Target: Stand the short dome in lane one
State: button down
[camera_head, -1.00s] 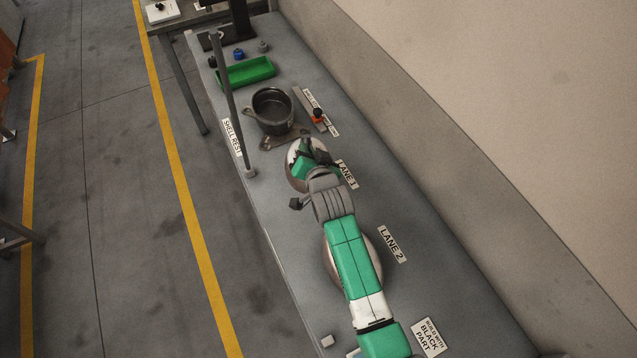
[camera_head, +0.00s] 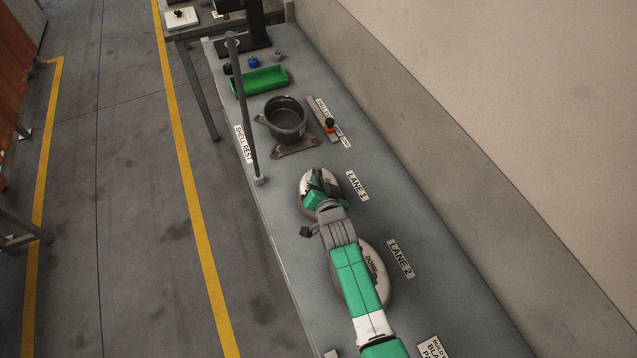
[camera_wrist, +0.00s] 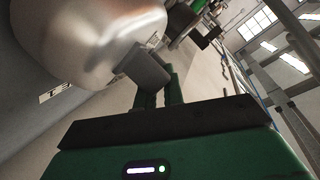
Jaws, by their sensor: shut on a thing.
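A rounded, shiny metal dome (camera_head: 306,198) is at my gripper (camera_head: 320,177), beside the LANE 1 label (camera_head: 357,186). In the wrist view the dome (camera_wrist: 85,35) fills the upper left, and my gripper (camera_wrist: 150,68) is shut on it at its edge. The gripper hides part of the dome in the head view. I cannot tell whether its base touches the bench. A second, larger-looking dome (camera_head: 378,282) with lettering stands beside the LANE 2 label (camera_head: 400,258), partly hidden under my arm.
A dark pot-like shell (camera_head: 286,118) stands farther up the bench (camera_head: 440,245), near a thin upright post (camera_head: 240,110). A green tray (camera_head: 260,81) and small parts lie beyond. A strip with an orange-and-black piece (camera_head: 329,125) lies right of the shell. A wall runs along the right.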

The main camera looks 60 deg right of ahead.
jog(key=c, duration=1.5)
grip_release()
jog(key=shift+s+a+r, duration=0.15)
jog(key=shift+a+r, duration=0.1)
jog(key=p+v, duration=0.1)
jog(key=v, duration=1)
jog(key=shift+s+a, duration=0.15)
jog(key=shift+f, duration=0.1)
